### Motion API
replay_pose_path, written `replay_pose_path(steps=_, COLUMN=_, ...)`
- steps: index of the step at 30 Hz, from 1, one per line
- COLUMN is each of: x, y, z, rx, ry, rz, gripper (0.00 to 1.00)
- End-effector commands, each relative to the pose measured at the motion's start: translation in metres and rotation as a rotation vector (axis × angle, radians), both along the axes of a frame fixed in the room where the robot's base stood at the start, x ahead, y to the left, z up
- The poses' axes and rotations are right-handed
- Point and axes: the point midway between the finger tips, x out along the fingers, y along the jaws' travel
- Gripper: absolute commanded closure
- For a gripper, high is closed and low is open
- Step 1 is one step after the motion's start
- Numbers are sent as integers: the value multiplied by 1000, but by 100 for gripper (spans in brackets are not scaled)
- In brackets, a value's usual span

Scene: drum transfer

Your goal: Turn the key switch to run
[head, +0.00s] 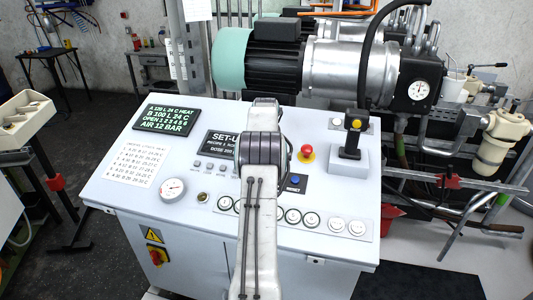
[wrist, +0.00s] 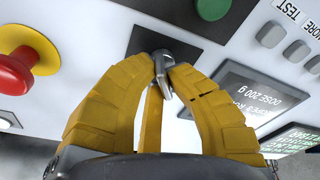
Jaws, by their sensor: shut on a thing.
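The key switch's metal key (wrist: 161,62) shows in the wrist view, standing out from the control panel in front of a dark plate (wrist: 147,42). The key is partly hidden between the fingertips. I cannot read any position marks around the switch, so its setting cannot be told. In the head view my arm covers the key switch and the gripper's fingers.
A red emergency stop on a yellow base (head: 307,153) sits close by; it also shows in the wrist view (wrist: 18,75). A green button (wrist: 212,8) is near the fingers. The set-up display (head: 220,143), joystick (head: 352,150) and blue button (head: 294,181) surround my arm on the console.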

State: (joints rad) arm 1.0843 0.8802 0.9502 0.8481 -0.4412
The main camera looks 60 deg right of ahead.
Motion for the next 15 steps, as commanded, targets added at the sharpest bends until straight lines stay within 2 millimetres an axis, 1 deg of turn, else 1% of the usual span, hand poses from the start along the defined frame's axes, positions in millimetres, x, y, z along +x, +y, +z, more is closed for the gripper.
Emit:
replay_pose_path(steps=6, x=-1, y=0, z=-1, rx=2, ry=0, rz=-2, gripper=100)
replay_pose_path(steps=7, x=-1, y=0, z=-1, rx=2, ry=0, rz=-2, gripper=86)
replay_pose_path(steps=15, x=-1, y=0, z=-1, rx=2, ry=1, rz=-1, gripper=62)
